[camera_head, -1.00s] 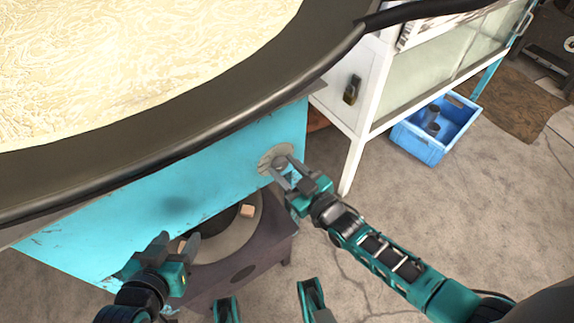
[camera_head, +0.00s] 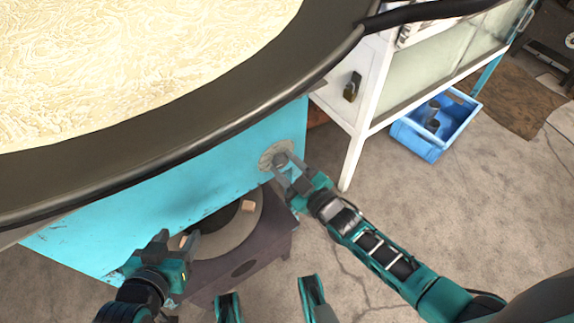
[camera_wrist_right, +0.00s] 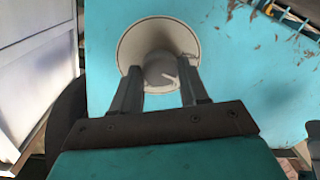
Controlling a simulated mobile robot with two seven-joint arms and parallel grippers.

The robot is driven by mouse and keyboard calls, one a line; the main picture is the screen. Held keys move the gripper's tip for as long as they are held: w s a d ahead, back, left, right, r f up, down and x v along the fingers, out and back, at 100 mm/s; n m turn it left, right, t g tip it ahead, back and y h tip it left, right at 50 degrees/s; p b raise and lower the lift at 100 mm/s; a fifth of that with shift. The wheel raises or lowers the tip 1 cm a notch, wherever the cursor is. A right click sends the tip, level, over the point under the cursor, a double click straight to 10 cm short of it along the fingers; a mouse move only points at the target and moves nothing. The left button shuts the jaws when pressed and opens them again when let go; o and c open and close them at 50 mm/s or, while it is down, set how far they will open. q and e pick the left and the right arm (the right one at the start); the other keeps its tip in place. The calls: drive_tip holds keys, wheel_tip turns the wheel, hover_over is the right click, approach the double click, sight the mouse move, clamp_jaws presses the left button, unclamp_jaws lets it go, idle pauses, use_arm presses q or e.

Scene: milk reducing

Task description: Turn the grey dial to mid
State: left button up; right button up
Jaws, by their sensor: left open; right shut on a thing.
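The grey dial (camera_head: 281,160) sits on a round plate on the front of the turquoise stove panel (camera_head: 190,195). In the right wrist view the dial (camera_wrist_right: 161,72) shows as a grey knob in front of a pale disc (camera_wrist_right: 140,42), with a light mark on its right side. My right gripper (camera_head: 284,174) is shut on the dial, one finger on each side. Any scale markings are too small to read. My left gripper (camera_head: 176,242) is open and empty, low in front of the stove's left part, away from the dial.
A wide dark-rimmed pan (camera_head: 200,135) with a creamy, pale content stands over the panel. Below is a dark burner base (camera_head: 262,245). A white glass-sided cabinet (camera_head: 352,120) and a blue crate (camera_head: 425,146) stand at the right.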

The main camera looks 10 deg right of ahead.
use_arm(q)
drive_tip(key=shift+d+r, duration=0.1)
use_arm(e)
drive_tip(key=o, duration=1.1)
drive_tip(key=shift+c, duration=0.2)
use_arm(q)
wheel_tip(320, 180, up, 3)
drive_tip(key=p, duration=0.3)
drive_tip(key=shift+w, duration=0.1)
use_arm(e)
drive_tip(key=v, duration=1.3)
drive_tip(key=shift+w, duration=0.1)
use_arm(q)
drive_tip(key=s+a+r+y+p, duration=0.1)
drive_tip(key=a+r+p, duration=0.2)
drive_tip(key=r+p, duration=0.5)
drive_tip(key=p, duration=0.4)
drive_tip(key=shift+s+a, duration=0.15)
drive_tip(key=shift+s, duration=0.15)
use_arm(e)
drive_tip(key=s+d+r+m+g+h, duration=0.1)
drive_tip(key=s+r+m+g+h, duration=0.1)
drive_tip(key=r+m, duration=0.2)
drive_tip(key=s+d+r+m+g+h, duration=0.1)
drive_tip(key=r+m+g+h, duration=0.2)
drive_tip(key=r, duration=0.6)
drive_tip(key=shift+s+d+r+m, duration=0.25)
drive_tip(key=shift+s+m, duration=0.1)
drive_tip(key=shift+m, duration=0.15)
